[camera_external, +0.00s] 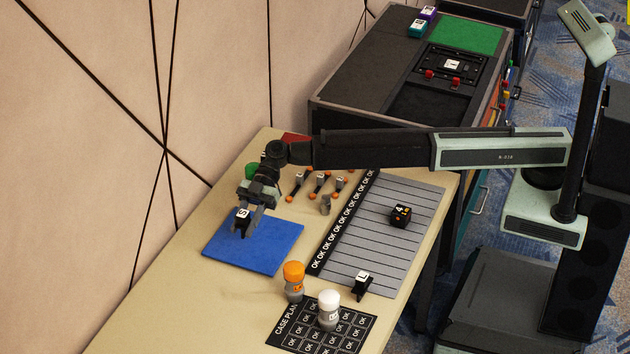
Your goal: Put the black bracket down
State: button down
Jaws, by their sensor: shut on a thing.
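My gripper (246,228) points down over the left part of the blue mat (268,252). It is shut on a small black bracket (242,216) with a white tag that seems to read S. The fingers hide part of this bracket. I cannot tell whether its bottom touches the mat. Another black bracket (363,284), tagged L, stands at the front right on the grey slatted board, apart from my gripper.
The grey slatted board (385,235) bears a black block (400,215). Orange-topped (293,280) and white-topped (328,308) pieces stand near the front, by the black case plan sheet (340,335). Several orange-ended parts (320,183) lie behind. The mat's right part is clear.

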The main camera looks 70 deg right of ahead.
aim_at(246, 248)
notch_tip(246, 248, down, 5)
jog(key=b, duration=0.3)
jog(key=shift+b, duration=0.35)
jog(key=shift+r, duration=0.3)
jog(key=shift+f, duration=0.15)
jog(key=c, duration=1.1)
grip_release()
jog(key=shift+o, duration=0.2)
